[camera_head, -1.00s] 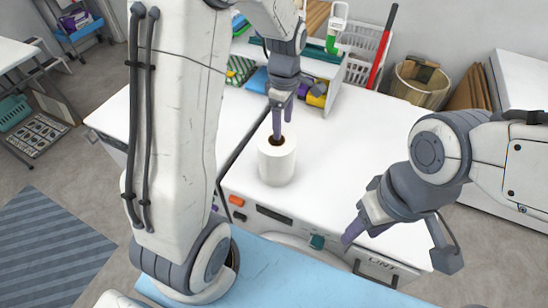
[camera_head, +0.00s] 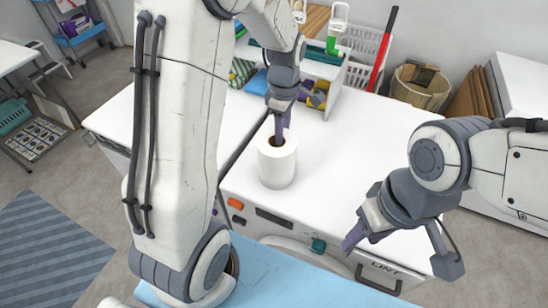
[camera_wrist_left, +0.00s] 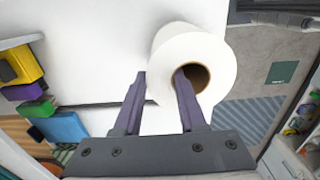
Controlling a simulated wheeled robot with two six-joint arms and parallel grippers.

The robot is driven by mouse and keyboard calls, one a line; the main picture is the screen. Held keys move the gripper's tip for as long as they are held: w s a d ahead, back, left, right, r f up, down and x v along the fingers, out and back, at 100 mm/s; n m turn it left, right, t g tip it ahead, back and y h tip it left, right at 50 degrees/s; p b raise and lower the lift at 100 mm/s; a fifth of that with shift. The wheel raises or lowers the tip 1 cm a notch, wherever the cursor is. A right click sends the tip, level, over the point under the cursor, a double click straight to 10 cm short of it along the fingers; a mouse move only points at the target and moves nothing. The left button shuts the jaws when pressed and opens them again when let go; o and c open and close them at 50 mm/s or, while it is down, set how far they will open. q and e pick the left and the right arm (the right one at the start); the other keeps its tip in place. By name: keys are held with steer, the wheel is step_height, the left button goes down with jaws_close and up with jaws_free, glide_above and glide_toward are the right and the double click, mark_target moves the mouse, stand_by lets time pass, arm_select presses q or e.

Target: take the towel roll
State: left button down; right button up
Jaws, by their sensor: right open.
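The towel roll (camera_head: 277,166) is a white upright cylinder with a brown core, standing on the white worktop near its front edge. My left gripper (camera_head: 281,137) reaches down to its top from behind. In the left wrist view, the left gripper (camera_wrist_left: 159,82) straddles the wall of the roll (camera_wrist_left: 211,45): one finger is inside the core, the other is just outside. I cannot tell whether the fingers press on the wall. My right gripper (camera_head: 394,249) is open and empty, low at the front right of the worktop.
The white worktop (camera_head: 350,150) is clear right of the roll. A shelf unit with coloured items (camera_head: 318,92), a white basket (camera_head: 360,50) and a red pole (camera_head: 382,50) stand behind. A wicker bin (camera_head: 421,88) is at the back right. A blue surface (camera_head: 290,280) lies in front.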

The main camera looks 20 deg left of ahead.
arm_select(q)
steer(key=shift+r+p, duration=0.9)
steer(key=shift+r, duration=0.05)
